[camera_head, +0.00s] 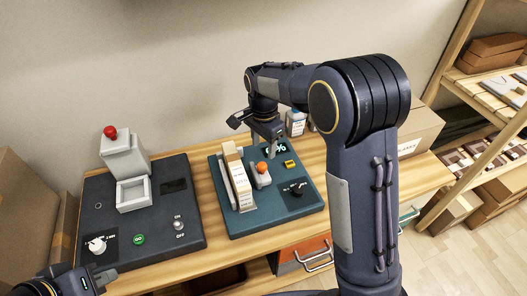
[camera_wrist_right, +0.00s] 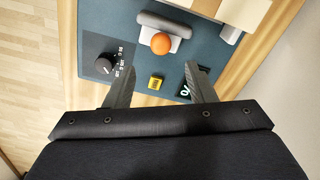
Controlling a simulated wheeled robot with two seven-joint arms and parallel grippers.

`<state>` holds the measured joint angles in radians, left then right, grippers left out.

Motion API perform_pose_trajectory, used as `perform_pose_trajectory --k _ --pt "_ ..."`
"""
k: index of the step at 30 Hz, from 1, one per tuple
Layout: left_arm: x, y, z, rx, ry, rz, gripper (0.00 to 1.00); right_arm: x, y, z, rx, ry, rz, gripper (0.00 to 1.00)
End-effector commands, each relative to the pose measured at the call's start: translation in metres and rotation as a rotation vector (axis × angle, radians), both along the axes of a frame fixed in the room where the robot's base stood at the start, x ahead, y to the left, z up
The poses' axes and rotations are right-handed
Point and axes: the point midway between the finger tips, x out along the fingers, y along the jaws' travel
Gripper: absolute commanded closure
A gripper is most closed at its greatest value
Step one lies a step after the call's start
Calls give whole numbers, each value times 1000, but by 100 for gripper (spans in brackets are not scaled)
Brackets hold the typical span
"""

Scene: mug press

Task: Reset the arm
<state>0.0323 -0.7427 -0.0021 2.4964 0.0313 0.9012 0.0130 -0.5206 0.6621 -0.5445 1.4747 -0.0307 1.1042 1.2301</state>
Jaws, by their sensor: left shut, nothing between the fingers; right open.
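My right gripper (camera_head: 272,140) hangs over the back right part of a teal panel (camera_head: 228,217) on the wooden bench. In the right wrist view my right gripper (camera_wrist_right: 160,80) has its two fingers spread, with nothing between them. Past the fingertips lie an orange ball-shaped knob (camera_wrist_right: 161,43) on a grey lever, a yellow button (camera_wrist_right: 156,82) and a black dial (camera_wrist_right: 104,67). My left gripper (camera_head: 104,277) is at the lower left corner, shut and empty, in front of the dark panel (camera_head: 180,208). Most of the left arm is out of frame.
The dark panel carries a grey press with a red button (camera_head: 109,132), a white dial (camera_head: 96,245) and a green button (camera_head: 138,239). A tall white-and-tan box (camera_head: 241,185) stands on the teal panel. Bottles (camera_head: 296,122) and a carton (camera_head: 420,128) stand behind. Shelves (camera_head: 480,140) are at right.

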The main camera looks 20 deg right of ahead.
Motion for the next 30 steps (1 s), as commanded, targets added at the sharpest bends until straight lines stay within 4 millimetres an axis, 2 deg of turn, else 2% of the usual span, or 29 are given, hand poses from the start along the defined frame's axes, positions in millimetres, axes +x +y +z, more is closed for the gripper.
perform_pose_trajectory --k 17,20,23,30 --pt "0 0 0 0 0 0 100 -5 -4 6 22 -4 12 50" --pt "0 0 0 0 0 0 100 -22 -15 18 83 -21 55 50" --pt "0 0 0 0 0 0 100 -52 -29 37 174 -66 141 50" --pt "0 0 0 0 0 0 100 -145 -47 79 304 -279 442 50"
